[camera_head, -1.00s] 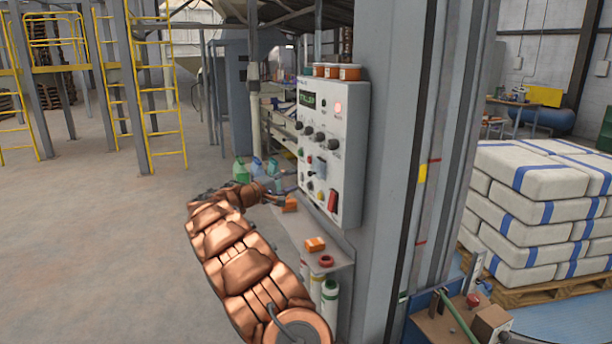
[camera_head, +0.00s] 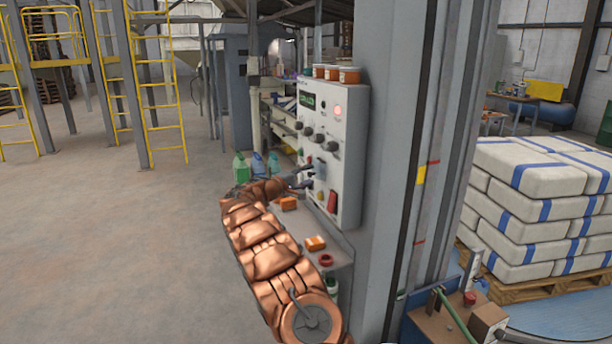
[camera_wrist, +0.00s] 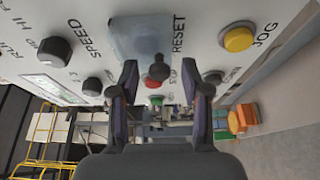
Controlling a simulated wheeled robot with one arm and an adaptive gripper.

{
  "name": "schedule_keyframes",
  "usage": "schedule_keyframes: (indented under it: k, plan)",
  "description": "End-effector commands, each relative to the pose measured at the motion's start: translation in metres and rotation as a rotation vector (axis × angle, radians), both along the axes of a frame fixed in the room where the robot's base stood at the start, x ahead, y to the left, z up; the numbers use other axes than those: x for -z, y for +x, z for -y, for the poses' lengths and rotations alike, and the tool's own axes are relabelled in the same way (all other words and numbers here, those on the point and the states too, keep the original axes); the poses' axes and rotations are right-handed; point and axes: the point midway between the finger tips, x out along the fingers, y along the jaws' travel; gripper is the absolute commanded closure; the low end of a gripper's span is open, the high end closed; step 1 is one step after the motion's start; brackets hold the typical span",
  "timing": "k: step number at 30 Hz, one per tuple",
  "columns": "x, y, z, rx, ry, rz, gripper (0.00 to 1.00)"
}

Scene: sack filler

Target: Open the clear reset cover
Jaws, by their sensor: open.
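The clear reset cover (camera_wrist: 142,36) is a bluish see-through flap on the panel, beside the RESET label in the wrist view. It looks closed, lying over the panel face. In the head view the cover (camera_head: 320,168) is small, at the panel's middle height, just beyond my fingertips. My gripper (camera_wrist: 167,84) is open and empty, its two fingers pointing at the panel near the cover's lower edge. A dark round knob (camera_wrist: 159,71) shows between the fingertips. In the head view my gripper (camera_head: 304,177) is close in front of the panel; contact cannot be told.
The grey control panel (camera_head: 350,130) carries black knobs, a lit red lamp (camera_head: 338,111) and a red switch (camera_head: 332,201). A yellow JOG button (camera_wrist: 238,39) sits right of the cover in the wrist view. A shelf (camera_head: 340,258) with orange boxes lies below. Bottles (camera_head: 242,168) stand behind my arm.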

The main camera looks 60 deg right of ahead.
Motion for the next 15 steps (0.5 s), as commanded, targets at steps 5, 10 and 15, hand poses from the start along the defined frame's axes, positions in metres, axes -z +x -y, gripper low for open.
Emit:
schedule_keyframes:
  k: [5, 10, 15]
  plan:
    - [0.0001, -0.0004, 0.0003, 0.001, 0.000, 0.000, 0.53]
    - [0.0000, -0.0005, 0.0003, 0.001, 0.000, 0.000, 0.65]
    - [-0.0001, -0.0004, 0.0002, 0.001, 0.000, 0.000, 0.82]
